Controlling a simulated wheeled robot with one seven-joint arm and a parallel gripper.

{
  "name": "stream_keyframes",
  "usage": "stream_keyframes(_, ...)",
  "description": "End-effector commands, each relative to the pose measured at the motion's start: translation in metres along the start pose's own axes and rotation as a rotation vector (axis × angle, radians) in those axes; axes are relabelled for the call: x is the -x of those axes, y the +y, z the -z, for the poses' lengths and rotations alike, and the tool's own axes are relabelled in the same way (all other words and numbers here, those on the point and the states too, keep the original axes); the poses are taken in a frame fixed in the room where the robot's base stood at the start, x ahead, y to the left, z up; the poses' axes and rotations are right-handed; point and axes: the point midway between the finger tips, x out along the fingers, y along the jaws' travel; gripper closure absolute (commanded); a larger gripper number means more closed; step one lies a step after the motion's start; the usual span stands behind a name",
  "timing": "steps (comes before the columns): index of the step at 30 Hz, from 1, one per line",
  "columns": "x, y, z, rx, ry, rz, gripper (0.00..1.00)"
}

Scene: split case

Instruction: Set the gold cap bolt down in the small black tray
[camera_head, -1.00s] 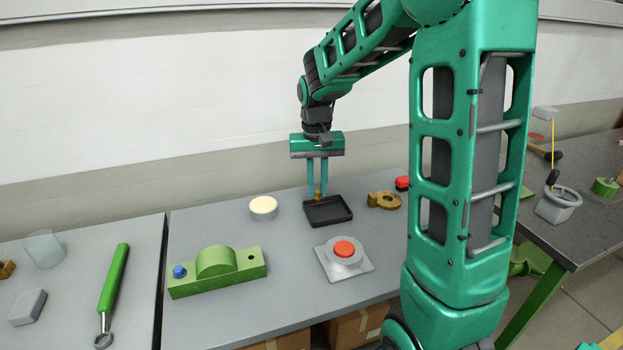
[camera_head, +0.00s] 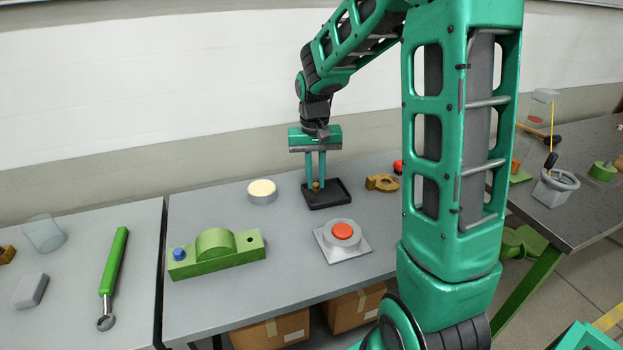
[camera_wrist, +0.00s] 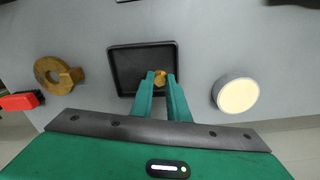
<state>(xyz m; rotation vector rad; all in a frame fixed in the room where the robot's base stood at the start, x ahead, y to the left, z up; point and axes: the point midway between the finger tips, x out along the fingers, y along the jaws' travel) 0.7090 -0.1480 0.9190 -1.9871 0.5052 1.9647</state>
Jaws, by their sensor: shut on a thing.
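The gold cap bolt (camera_wrist: 160,78) is held between the fingertips of my gripper (camera_head: 317,186), which is shut on it. In the head view the bolt (camera_head: 317,189) shows at the finger ends, over the left part of the small black tray (camera_head: 335,204). In the wrist view the tray (camera_wrist: 118,68) lies behind the bolt, and the bolt is within its rim, toward the near right corner. I cannot tell whether the bolt touches the tray floor.
A cream-topped round puck (camera_head: 262,191) stands left of the tray, and a brass ring-shaped part (camera_head: 382,182) right of it. A red button on a grey base (camera_head: 343,236) is in front. A green block with a blue bolt (camera_head: 216,255) is front left.

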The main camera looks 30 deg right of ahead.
Motion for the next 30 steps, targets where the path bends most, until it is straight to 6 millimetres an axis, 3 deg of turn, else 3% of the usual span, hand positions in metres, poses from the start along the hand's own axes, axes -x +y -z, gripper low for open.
stream_keyframes(17, -0.0101, -0.0011, -0.0003, 0.001, 0.000, 0.000, 1.00)
stream_keyframes(18, -0.0101, -0.0012, -0.0002, 0.001, 0.000, 0.000, 0.81)
stream_keyframes(20, -0.0100, -0.0013, -0.0002, 0.001, 0.000, 0.000, 0.66)
stream_keyframes(30, -0.0082, -0.0016, -0.0002, 0.002, 0.000, 0.000, 0.63)
